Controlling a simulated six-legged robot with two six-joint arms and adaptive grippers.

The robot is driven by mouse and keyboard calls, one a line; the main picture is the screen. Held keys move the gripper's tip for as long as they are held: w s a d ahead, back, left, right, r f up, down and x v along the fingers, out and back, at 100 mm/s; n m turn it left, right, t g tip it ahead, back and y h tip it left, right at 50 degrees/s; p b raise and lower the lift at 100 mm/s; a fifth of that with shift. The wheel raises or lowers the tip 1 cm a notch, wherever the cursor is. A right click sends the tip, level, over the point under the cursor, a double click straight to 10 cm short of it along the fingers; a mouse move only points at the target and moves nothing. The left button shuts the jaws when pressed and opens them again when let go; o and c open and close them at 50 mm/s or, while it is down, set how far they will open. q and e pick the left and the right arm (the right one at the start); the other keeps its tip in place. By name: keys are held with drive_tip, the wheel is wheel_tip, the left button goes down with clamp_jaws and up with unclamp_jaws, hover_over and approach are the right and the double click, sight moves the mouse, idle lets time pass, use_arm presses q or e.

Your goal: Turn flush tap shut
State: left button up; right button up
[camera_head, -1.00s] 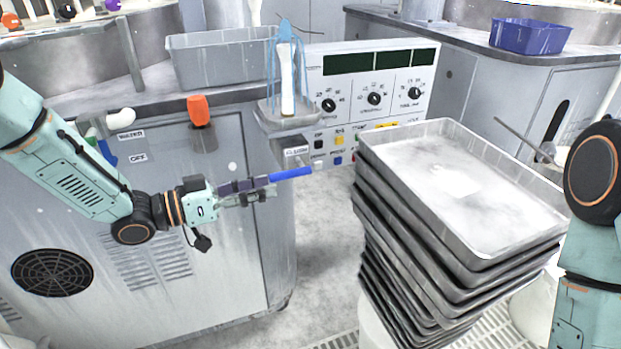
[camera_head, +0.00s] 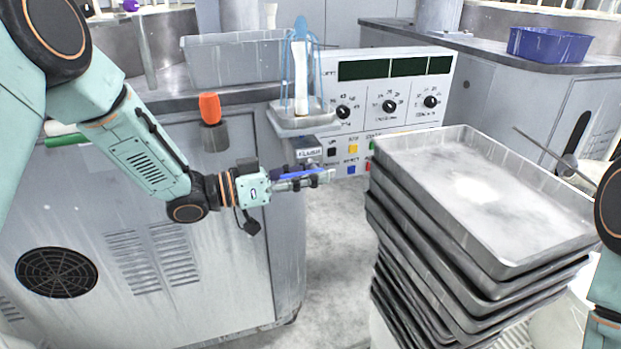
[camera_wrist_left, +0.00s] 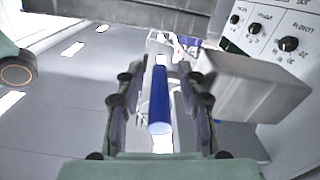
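The flush tap's blue lever (camera_head: 293,173) lies about level below the grey block labelled FLUSH (camera_head: 308,152), at the cabinet's right corner. My left gripper (camera_head: 305,181) is at the lever, its fingers overlapping it in the head view. In the left wrist view the blue lever (camera_wrist_left: 160,100) runs lengthwise between the two fingers of the left gripper (camera_wrist_left: 160,105), with gaps visible on both sides. The gripper is open around it. The grey block (camera_wrist_left: 255,88) stands just right of the fingers there. My right gripper is out of view.
An orange knob (camera_head: 209,107) sits on the cabinet front, above my left wrist. A small tray (camera_head: 303,118) with a bottle overhangs the tap. The control panel (camera_head: 385,95) is behind. A tall stack of metal trays (camera_head: 480,200) stands to the right; open floor lies between.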

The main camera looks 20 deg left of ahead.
use_arm(q)
drive_tip(key=shift+w+d, duration=0.1)
drive_tip(key=shift+d, duration=0.15)
drive_tip(key=shift+a, duration=0.1)
clamp_jaws()
idle(0.6)
